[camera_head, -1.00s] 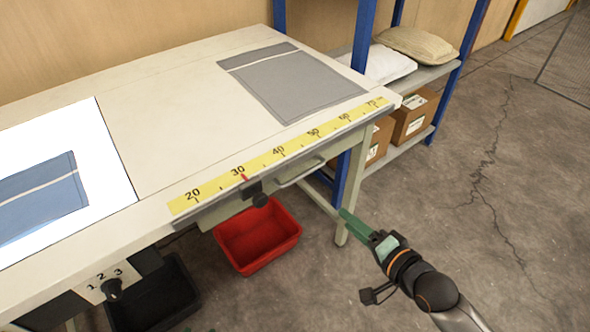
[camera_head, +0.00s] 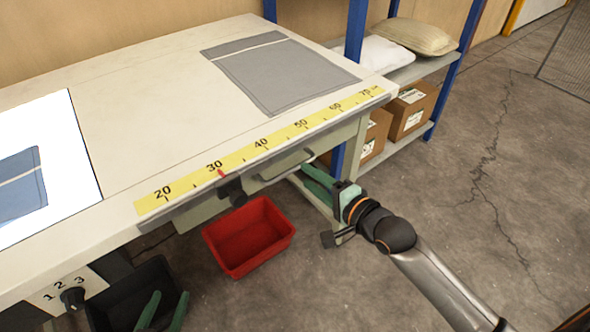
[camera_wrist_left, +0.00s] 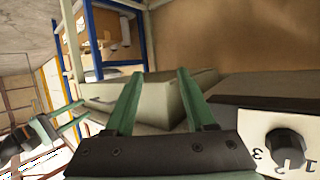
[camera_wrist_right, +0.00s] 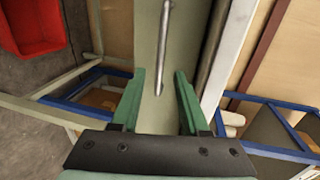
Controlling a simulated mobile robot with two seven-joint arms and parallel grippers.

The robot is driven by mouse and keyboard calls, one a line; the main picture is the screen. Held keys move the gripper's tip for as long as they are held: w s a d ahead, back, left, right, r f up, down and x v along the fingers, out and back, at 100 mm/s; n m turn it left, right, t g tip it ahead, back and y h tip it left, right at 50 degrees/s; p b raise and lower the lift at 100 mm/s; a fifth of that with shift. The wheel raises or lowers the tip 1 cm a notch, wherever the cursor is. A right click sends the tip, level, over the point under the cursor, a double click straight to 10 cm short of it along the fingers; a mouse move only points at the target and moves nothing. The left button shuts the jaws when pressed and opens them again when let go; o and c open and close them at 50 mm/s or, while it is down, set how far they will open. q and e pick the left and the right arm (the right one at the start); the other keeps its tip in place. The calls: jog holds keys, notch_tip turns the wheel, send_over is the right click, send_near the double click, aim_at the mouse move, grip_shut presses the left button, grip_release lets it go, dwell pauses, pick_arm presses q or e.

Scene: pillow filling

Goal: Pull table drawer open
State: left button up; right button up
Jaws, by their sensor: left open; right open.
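The table drawer (camera_head: 265,178) is a grey-green front under the tabletop edge, with a bar handle (camera_head: 287,165). It looks shut. My right gripper (camera_head: 312,178) is open and empty just right of the handle and apart from it. In the right wrist view the metal handle (camera_wrist_right: 160,50) lies ahead of and between the open green fingers (camera_wrist_right: 159,80). My left gripper (camera_head: 163,310) shows only its green fingertips at the bottom, in front of the black bin. In the left wrist view its fingers (camera_wrist_left: 158,85) are open and empty, facing the table's underside.
The table (camera_head: 120,85) carries a yellow ruler strip (camera_head: 260,150), a grey cloth piece (camera_head: 285,75) and a blue piece on a lit white panel. A red bin (camera_head: 248,238) and black bin (camera_head: 130,290) stand below. A shelf (camera_head: 420,72) with boxes stands behind; floor at right is clear.

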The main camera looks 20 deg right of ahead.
aim_at(296, 166)
pick_arm(q)
notch_tip(296, 166, up, 9)
jog(key=w+m+t+h+b, duration=0.1)
jog(key=w+t, duration=0.1)
jog(key=t, duration=0.2)
jog(key=shift+w, duration=0.25)
pick_arm(e)
jog(key=x, duration=0.6)
jog(key=shift+w, duration=0.1)
pick_arm(q)
jog(key=shift+d, duration=0.1)
pick_arm(e)
jog(key=shift+c, duration=0.2)
grip_shut()
